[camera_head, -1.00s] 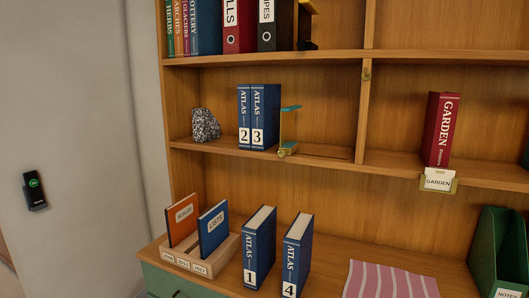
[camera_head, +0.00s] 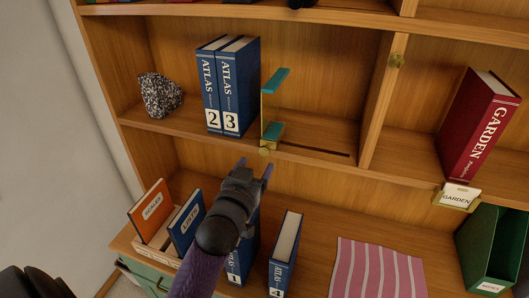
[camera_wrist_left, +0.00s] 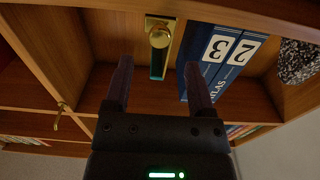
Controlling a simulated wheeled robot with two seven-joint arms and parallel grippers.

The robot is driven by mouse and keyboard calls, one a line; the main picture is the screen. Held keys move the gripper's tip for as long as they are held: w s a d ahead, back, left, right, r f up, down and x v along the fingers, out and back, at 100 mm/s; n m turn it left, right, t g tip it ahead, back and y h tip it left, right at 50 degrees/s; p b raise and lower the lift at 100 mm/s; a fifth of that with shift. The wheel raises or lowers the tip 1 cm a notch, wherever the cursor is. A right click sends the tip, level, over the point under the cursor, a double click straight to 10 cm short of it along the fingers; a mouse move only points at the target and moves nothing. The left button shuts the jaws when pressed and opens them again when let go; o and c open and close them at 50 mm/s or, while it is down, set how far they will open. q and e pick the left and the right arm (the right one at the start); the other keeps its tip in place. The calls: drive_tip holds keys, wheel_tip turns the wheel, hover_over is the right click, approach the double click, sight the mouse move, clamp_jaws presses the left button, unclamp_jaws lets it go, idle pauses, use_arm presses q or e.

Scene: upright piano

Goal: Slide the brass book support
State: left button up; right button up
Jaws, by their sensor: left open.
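The brass book support (camera_head: 264,115) stands on the middle shelf, just right of the upright Atlas volumes 2 and 3 (camera_head: 228,85). It has teal pads and a round brass knob (camera_head: 265,151) at the shelf's front edge. A dark slot (camera_head: 315,150) runs right from it along the shelf. My left gripper (camera_head: 254,168) is open and empty, just below and in front of the knob. In the left wrist view, the knob (camera_wrist_left: 159,37) shows beyond and between the two fingertips (camera_wrist_left: 157,72), not touching them. My right gripper is not in view.
A speckled stone (camera_head: 160,94) sits left of the Atlas books. Atlas 4 (camera_head: 285,250) and Atlas 1, partly behind my left arm, stand on the lower top. A wooden box (camera_head: 150,238), striped cloth (camera_head: 375,270) and green holder (camera_head: 492,250) are there too. The shelf right of the support is clear.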

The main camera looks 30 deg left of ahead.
sight(264, 153)
use_arm(q)
drive_tip(key=x, duration=0.8)
drive_tip(key=shift+w+d+f+b, duration=0.1)
drive_tip(key=shift+b, duration=0.25)
clamp_jaws()
